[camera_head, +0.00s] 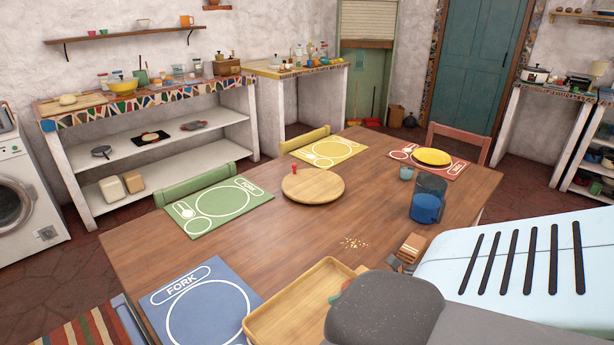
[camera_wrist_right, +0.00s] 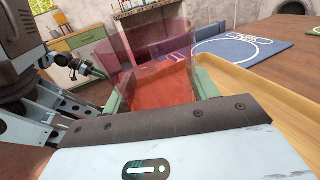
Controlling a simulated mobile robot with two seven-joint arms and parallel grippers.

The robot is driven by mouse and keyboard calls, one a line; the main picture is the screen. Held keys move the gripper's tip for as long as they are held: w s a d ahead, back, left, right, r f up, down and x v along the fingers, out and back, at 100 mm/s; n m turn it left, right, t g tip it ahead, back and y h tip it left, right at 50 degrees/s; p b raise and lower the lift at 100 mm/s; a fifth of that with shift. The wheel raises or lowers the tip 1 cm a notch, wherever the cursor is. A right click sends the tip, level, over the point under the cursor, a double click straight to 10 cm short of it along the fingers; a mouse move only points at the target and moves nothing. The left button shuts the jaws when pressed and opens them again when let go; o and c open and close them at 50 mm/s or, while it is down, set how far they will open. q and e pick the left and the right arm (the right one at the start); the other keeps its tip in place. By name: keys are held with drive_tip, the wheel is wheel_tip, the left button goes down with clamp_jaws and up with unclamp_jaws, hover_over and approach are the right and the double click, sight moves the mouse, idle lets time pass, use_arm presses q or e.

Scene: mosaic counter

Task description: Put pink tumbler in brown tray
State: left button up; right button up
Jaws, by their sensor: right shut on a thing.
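The brown tray (camera_head: 291,295) is a light wooden tray at the near edge of the table, partly hidden by my grey arm link. Its rim and floor (camera_wrist_right: 262,100) show at the right of the right wrist view. The pink tumbler (camera_wrist_right: 150,57) is see-through and held between the green fingers of my right gripper (camera_wrist_right: 158,92), which is shut on it. In that view the tumbler appears beside the tray's edge; its height over the tray is unclear. In the head view my arm hides most of the gripper.
On the table (camera_head: 300,240) are a blue mat (camera_head: 205,305), a green mat (camera_head: 220,205), a round wooden board (camera_head: 313,186), a blue tumbler (camera_head: 427,200), a small teal cup (camera_head: 406,173) and a yellow plate (camera_head: 433,157). Crumbs (camera_head: 354,243) lie behind the tray.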

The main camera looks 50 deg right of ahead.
drive_tip(key=shift+w+a, duration=0.1)
drive_tip(key=shift+a, duration=0.1)
drive_tip(key=shift+w, duration=0.1)
drive_tip(key=shift+w+a, duration=0.3)
drive_tip(key=w+a, duration=0.3)
drive_tip(key=w+a+f, duration=0.1)
drive_tip(key=w+a, duration=0.2)
drive_tip(key=w, duration=0.1)
drive_tip(key=w+a, duration=0.4)
drive_tip(key=shift+f, duration=0.25)
drive_tip(key=shift+f+b, duration=0.35)
drive_tip(key=shift+f, duration=1.45)
drive_tip(key=o, duration=1.5)
drive_tip(key=shift+f, duration=0.1)
